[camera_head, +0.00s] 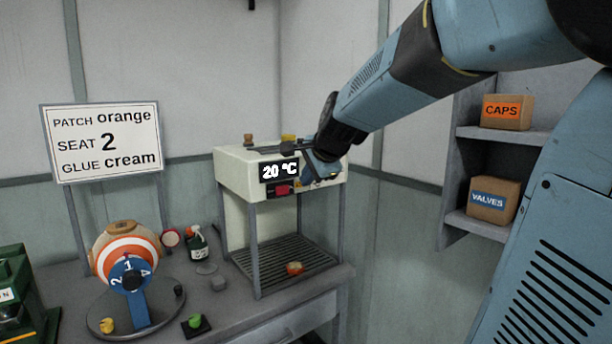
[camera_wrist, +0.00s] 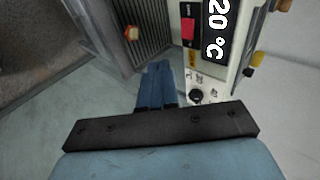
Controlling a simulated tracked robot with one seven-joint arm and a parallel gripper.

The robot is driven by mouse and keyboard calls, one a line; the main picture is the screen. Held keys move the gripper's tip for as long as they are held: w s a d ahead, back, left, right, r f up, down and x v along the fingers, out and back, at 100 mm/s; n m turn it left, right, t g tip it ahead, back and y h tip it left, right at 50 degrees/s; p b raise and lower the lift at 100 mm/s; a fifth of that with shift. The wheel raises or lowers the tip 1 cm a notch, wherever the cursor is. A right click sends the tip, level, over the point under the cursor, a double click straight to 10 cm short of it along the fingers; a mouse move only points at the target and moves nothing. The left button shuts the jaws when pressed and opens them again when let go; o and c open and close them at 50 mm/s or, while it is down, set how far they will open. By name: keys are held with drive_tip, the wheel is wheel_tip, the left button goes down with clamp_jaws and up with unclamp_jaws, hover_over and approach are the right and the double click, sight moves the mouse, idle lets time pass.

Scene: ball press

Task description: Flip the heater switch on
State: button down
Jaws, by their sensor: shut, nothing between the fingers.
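The heater (camera_head: 236,172) is a pale box on thin legs with a dark display reading 20 °C. A red switch (camera_head: 284,189) sits on its front below the display. In the wrist view the red switch (camera_wrist: 187,28) shows beside the display, in a dark surround; which way it is set I cannot tell. My gripper (camera_wrist: 158,66) is shut and empty, its blue fingers together in front of the heater's face, apart from the switch. In the head view my gripper (camera_head: 322,172) is at the right end of the heater's front, partly hidden by my wrist.
A black knob (camera_wrist: 196,97) is close beside my fingers on the heater panel. A slatted grille (camera_head: 285,258) with a small orange-red piece (camera_head: 294,268) lies below.

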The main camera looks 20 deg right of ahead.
drive_tip(key=s+f+n+g, duration=0.1)
drive_tip(key=s+f+n, duration=0.2)
drive_tip(key=s+n, duration=0.4)
drive_tip(key=s+d+f+n+g+h, duration=0.1)
drive_tip(key=s+f+n, duration=0.3)
drive_tip(key=s, duration=1.4)
drive_tip(key=n+g, duration=0.1)
drive_tip(key=n, duration=0.2)
drive_tip(key=shift+n, duration=0.4)
drive_tip(key=shift+s, duration=0.15)
